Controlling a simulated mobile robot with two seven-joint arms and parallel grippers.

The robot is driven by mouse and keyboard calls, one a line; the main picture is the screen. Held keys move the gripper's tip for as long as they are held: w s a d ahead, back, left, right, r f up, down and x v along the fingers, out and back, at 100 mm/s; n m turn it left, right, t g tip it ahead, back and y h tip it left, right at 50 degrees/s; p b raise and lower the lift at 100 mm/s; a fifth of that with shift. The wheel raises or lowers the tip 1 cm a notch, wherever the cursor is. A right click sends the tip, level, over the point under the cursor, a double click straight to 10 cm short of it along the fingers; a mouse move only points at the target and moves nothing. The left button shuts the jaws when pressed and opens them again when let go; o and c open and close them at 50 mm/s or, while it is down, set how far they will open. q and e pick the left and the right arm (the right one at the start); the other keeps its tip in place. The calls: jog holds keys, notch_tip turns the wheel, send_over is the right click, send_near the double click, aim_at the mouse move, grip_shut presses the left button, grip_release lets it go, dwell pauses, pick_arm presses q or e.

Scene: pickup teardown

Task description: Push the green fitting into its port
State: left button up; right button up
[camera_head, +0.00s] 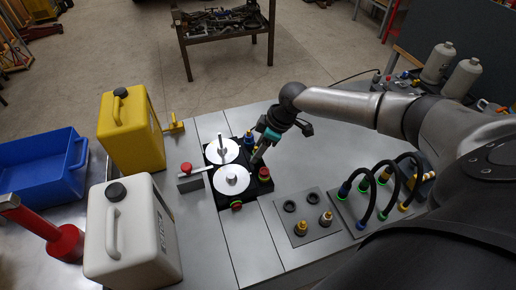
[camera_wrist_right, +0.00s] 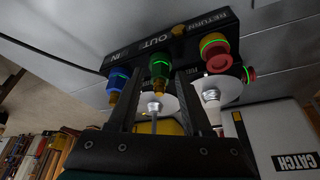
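The green fitting (camera_wrist_right: 160,65), with a brass end, stands at the black port block (camera_wrist_right: 150,35), by the OUT label; how deep it sits I cannot tell. My right gripper (camera_wrist_right: 160,72) is open, with a finger on each side of the fitting and visible gaps between. Whether the fitting lies between the tips or just beyond them is unclear. In the head view the right gripper (camera_head: 258,157) is over the right side of the port block (camera_head: 226,197) and hides the green fitting there. My left gripper is not in view.
A blue fitting (camera_wrist_right: 118,78) and a red-and-yellow fitting (camera_wrist_right: 215,50) flank the green one closely. Two white discs (camera_head: 231,179) stand left of the gripper. A plate with brass fittings (camera_head: 310,238) and black hoses (camera_head: 375,190) are to the right. Yellow (camera_head: 131,135) and white (camera_head: 130,235) jugs stand left.

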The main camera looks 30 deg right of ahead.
jog(key=shift+o, duration=0.7)
jog(key=shift+r, duration=0.1)
jog(key=v, duration=1.5)
jog(key=shift+p, duration=0.3)
jog(key=shift+s, duration=0.1)
